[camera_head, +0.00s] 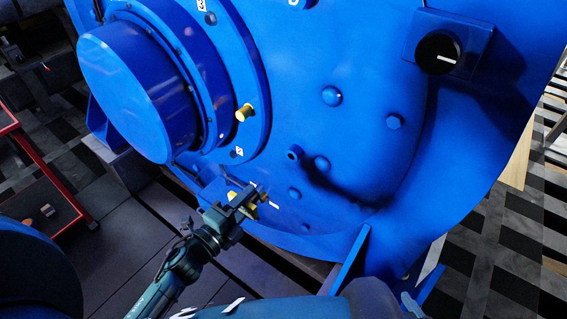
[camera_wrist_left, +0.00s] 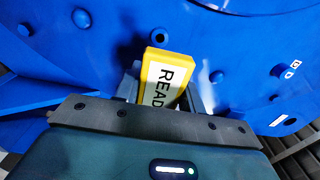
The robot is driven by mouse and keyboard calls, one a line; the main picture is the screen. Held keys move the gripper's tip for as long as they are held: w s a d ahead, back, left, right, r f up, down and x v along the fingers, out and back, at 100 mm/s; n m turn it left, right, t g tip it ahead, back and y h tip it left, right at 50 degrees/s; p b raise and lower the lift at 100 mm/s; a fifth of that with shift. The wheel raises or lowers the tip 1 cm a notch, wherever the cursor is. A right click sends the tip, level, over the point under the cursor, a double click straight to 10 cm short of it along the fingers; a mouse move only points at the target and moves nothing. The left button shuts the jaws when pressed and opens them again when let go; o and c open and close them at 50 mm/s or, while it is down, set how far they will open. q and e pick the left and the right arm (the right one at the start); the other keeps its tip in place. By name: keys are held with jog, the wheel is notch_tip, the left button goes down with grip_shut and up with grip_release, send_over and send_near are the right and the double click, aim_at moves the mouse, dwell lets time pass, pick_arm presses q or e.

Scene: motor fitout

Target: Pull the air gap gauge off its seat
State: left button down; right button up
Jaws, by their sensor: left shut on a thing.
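The air gap gauge is a yellow block with a white face marked "READ" in the left wrist view (camera_wrist_left: 168,76). It sits between the two fingers of my left gripper (camera_wrist_left: 163,92), which is shut on it. In the head view, my left gripper (camera_head: 249,199) is low at the front of the blue motor (camera_head: 350,140), and only small yellow parts of the gauge (camera_head: 263,197) show around the fingers. The gauge is close to the blue motor face. Its seat is hidden, so I cannot tell whether they touch. My right gripper is not in view.
A brass-coloured plug (camera_head: 244,112) sticks out of the round flange above my left gripper. A black knob (camera_head: 438,53) is at the upper right of the motor. A red-framed cart (camera_head: 45,170) stands at the left. Dark floor lies below.

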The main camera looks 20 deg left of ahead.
pick_arm(q)
jog(key=v, duration=1.3)
jog(key=shift+s, duration=0.25)
jog(key=shift+r, duration=0.1)
